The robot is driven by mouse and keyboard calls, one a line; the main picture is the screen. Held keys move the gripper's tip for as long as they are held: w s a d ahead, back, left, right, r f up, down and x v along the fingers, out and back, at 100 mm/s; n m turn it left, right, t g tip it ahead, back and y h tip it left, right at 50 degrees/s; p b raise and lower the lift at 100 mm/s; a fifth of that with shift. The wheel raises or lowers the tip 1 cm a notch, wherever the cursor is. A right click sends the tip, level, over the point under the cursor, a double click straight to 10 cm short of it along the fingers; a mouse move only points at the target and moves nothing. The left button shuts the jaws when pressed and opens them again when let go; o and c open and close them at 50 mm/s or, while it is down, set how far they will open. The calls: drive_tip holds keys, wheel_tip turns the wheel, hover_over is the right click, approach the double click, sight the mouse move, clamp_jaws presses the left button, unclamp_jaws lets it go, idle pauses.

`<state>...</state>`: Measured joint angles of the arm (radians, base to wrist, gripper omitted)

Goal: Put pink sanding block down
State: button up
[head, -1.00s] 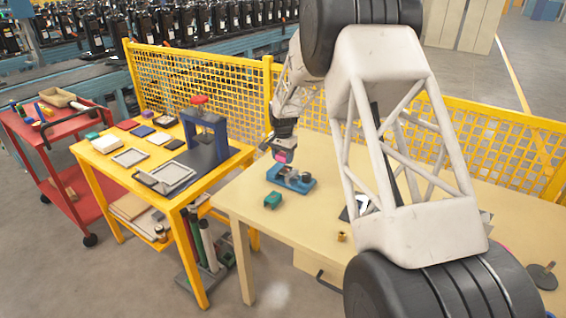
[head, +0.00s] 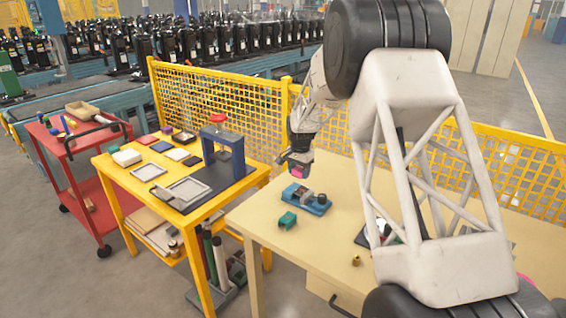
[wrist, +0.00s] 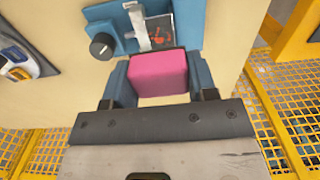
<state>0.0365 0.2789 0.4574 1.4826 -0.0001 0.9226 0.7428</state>
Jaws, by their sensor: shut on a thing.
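The pink sanding block (head: 299,171) is held in my gripper (head: 297,168), above the far left part of the beige table. In the wrist view the block (wrist: 157,72) sits between the two blue fingers of my gripper (wrist: 159,80), which are shut on its sides. The block appears clear of the table, just beside a blue fixture (head: 306,199). That fixture (wrist: 128,38) has a black knob and a grey clamp part. The block's underside is hidden.
A green block (head: 287,220) and a small brass part (head: 356,260) lie on the beige table (head: 265,235). A yellow table (head: 135,185) with pads and a blue press (head: 222,150) stands left. A yellow mesh fence (head: 220,105) runs behind.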

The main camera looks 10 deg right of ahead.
drive_tip(key=w+a+f+n, duration=0.1)
drive_tip(key=w+f+n, duration=0.1)
drive_tip(key=w, duration=0.3)
drive_tip(key=w+a+f+n, duration=0.1)
drive_tip(key=w+f+n, duration=0.1)
drive_tip(key=w, duration=0.3)
drive_tip(key=w+f+n, duration=0.2)
drive_tip(key=w+n, duration=0.2)
drive_tip(key=w, duration=0.1)
drive_tip(key=shift+w+a, duration=0.35)
drive_tip(key=shift+a, duration=0.05)
drive_tip(key=shift+w+a+f+n, duration=0.1)
drive_tip(key=shift+w+f+n, duration=0.15)
drive_tip(key=shift+w, duration=0.2)
drive_tip(key=shift+w+a+f+n, duration=0.15)
drive_tip(key=shift+w+n, duration=0.1)
drive_tip(key=shift+w, duration=0.15)
drive_tip(key=shift+s, duration=0.1)
